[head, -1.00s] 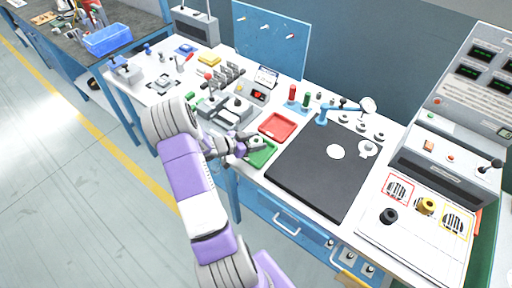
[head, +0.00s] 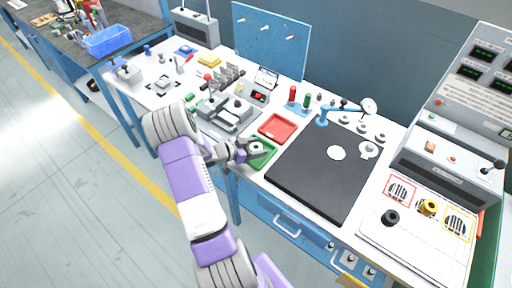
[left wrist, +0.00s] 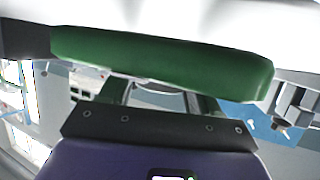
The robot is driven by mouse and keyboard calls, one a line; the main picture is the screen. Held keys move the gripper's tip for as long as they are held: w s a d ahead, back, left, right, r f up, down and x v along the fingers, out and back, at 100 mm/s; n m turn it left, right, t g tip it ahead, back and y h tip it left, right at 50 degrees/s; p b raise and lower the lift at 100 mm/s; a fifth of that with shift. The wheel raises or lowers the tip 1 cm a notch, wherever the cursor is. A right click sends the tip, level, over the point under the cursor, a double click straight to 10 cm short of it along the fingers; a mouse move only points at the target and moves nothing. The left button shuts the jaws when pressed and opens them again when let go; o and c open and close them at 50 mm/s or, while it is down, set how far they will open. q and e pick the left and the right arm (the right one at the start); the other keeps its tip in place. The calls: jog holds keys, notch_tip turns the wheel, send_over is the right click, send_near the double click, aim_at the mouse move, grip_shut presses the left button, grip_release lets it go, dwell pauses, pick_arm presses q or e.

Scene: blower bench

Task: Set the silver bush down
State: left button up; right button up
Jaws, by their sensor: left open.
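The silver bush (head: 256,148) appears as a small grey round piece in the green tray (head: 266,162), near its left side. My left gripper (head: 246,153) is open, at the left edge of the tray and just beside the bush. Whether a fingertip touches the bush is too small to tell. In the left wrist view the green tray's edge (left wrist: 160,55) fills the upper middle, above the gripper's dark base; the bush cannot be made out clearly there. My right gripper is in neither view.
A red tray (head: 278,127) lies just behind the green one. A black mat (head: 315,180) with a white disc is to the right. A grey fixture (head: 228,112) stands behind and left of the gripper. The floor to the left is clear.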

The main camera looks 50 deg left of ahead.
pick_arm(q)
jog(key=p+v, duration=0.2)
jog(key=v, duration=1)
jog(key=shift+r, duration=0.1)
jog(key=shift+r+p, duration=0.1)
jog(key=shift+p, duration=0.2)
